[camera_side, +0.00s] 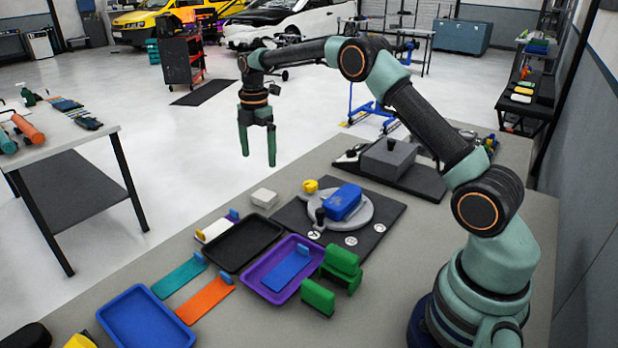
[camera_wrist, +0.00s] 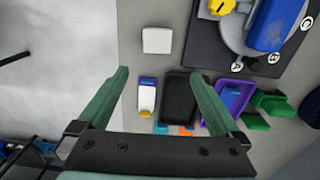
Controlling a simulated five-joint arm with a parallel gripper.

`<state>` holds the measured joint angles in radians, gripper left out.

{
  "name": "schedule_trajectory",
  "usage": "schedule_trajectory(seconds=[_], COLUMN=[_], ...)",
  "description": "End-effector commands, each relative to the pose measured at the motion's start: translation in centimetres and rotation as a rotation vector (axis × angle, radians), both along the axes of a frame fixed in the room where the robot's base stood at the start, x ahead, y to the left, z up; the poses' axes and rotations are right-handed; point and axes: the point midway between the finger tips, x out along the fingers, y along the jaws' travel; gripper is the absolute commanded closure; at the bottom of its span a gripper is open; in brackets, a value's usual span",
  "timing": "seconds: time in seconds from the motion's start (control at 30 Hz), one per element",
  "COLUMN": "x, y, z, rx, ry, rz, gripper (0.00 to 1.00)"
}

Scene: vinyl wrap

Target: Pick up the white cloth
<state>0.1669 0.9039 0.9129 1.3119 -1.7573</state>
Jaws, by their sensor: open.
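The white cloth (camera_side: 264,197) is a small, pale, folded square pad lying on the grey table near its far left edge. It also shows in the wrist view (camera_wrist: 157,40) at the top, just beyond and roughly between my fingertips. My gripper (camera_side: 258,160) is open and empty, pointing down, and hangs in the air above the cloth. Nothing hides the cloth.
A black tray (camera_side: 217,252) and a purple tray (camera_side: 260,287) with a blue piece stand close by. A dark mat (camera_side: 385,228) carries a grey round turntable with a blue block and a yellow knob (camera_side: 310,186). Green blocks (camera_side: 341,263) stand right of the purple tray.

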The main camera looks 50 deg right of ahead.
Motion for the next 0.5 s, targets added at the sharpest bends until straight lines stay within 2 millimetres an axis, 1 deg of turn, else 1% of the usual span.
schedule_trajectory(seconds=[0.03,0.17,0.23,0.4,0.5], x=[0.2,0.3,0.3,0.2,0.3], y=[-0.2,-0.3,-0.3,-0.3,-0.3], z=[-0.6,-1.6,-2.5,-5.5,-6.8], rx=[0.001,0.002,0.003,0.003,0.002], ry=[0.007,0.015,0.017,0.018,0.016], rz=[0.020,0.047,0.049,0.048,0.048], gripper=[0.00,0.00,0.00,0.00,0.00])
